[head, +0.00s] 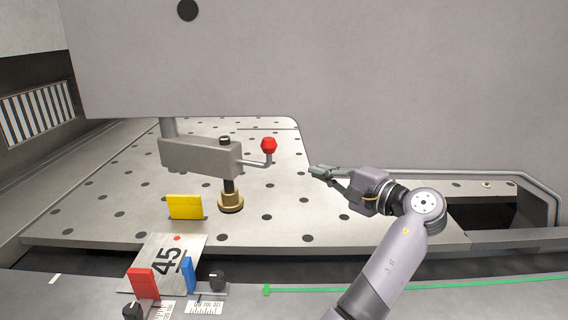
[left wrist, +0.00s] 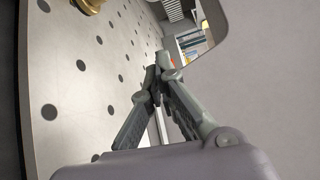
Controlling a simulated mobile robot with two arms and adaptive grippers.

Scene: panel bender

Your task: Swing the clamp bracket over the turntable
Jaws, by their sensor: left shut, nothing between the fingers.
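The clamp bracket (head: 200,156) is a grey block on a post at the machine's left side. It reaches out over the perforated plate (head: 278,221). A short lever with a red knob (head: 269,145) sticks out at its right end. Below that end a dark spindle carries a brass foot (head: 231,203); brass also shows at the top edge of the left wrist view (left wrist: 88,5). My left gripper (head: 313,170) is shut and empty, to the right of the red knob and apart from it. It also shows in the left wrist view (left wrist: 157,72). No separate round turntable can be made out.
A large grey machine body (head: 430,80) stands behind my gripper. A yellow block (head: 185,206), a red block (head: 143,283) and a blue block (head: 188,275) stand at front left, near a plate marked 45 (head: 150,262). The plate between knob and gripper is clear.

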